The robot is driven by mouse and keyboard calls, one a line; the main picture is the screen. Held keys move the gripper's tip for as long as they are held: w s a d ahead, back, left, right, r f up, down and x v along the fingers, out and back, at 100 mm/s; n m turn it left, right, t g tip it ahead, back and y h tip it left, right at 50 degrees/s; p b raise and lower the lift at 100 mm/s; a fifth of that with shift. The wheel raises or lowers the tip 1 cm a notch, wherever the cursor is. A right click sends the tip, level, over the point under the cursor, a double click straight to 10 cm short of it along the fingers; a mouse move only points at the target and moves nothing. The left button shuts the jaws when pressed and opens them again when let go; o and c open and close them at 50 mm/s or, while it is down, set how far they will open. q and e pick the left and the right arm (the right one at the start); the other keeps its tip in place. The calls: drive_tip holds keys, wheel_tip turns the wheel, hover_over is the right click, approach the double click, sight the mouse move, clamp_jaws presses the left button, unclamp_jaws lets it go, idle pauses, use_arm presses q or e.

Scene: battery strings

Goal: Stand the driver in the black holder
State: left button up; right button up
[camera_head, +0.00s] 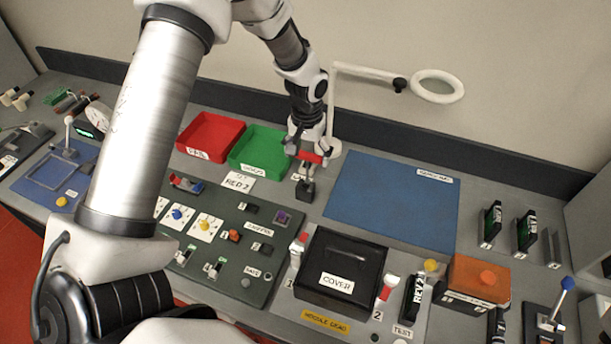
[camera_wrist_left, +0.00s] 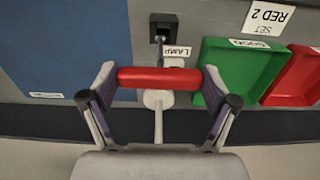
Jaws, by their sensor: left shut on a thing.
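The driver has a red bar handle (camera_wrist_left: 157,77), which lies crosswise between the fingers of my left gripper (camera_wrist_left: 158,80). A thin grey shaft (camera_wrist_left: 160,50) runs from the handle's middle towards the black holder (camera_wrist_left: 163,26). The small black holder (camera_head: 306,190) stands on the bench just below the gripper. The shaft lines up with the holder, but I cannot tell whether its tip is inside. My right gripper is not in view.
A white magnifier lamp (camera_head: 438,86) stands close behind the gripper. Green (camera_head: 262,146) and red (camera_head: 210,134) trays lie to the left, the blue mat (camera_head: 392,203) to the right. A black cover box (camera_head: 341,262) and a switch panel (camera_head: 225,236) are in front.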

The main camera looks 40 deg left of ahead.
sight(306, 180)
use_arm(q)
drive_tip(key=f+b, duration=0.1)
drive_tip(key=f, duration=0.1)
drive_tip(key=f+b, duration=0.1)
drive_tip(key=f, duration=0.1)
drive_tip(key=a+f+b, duration=0.1)
drive_tip(key=f, duration=0.1)
drive_tip(key=shift+c, duration=0.6)
use_arm(e)
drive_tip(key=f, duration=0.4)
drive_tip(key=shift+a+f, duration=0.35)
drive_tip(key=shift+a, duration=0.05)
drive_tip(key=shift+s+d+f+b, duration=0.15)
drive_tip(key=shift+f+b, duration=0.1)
drive_tip(key=shift+b, duration=0.15)
use_arm(q)
drive_tip(key=shift+d+r, duration=0.1)
drive_tip(key=shift+d, duration=0.2)
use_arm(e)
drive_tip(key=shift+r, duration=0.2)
use_arm(q)
drive_tip(key=shift+s+a+f, duration=0.1)
drive_tip(key=shift+f, duration=0.1)
drive_tip(key=o, duration=1.3)
drive_tip(key=shift+r, duration=0.15)
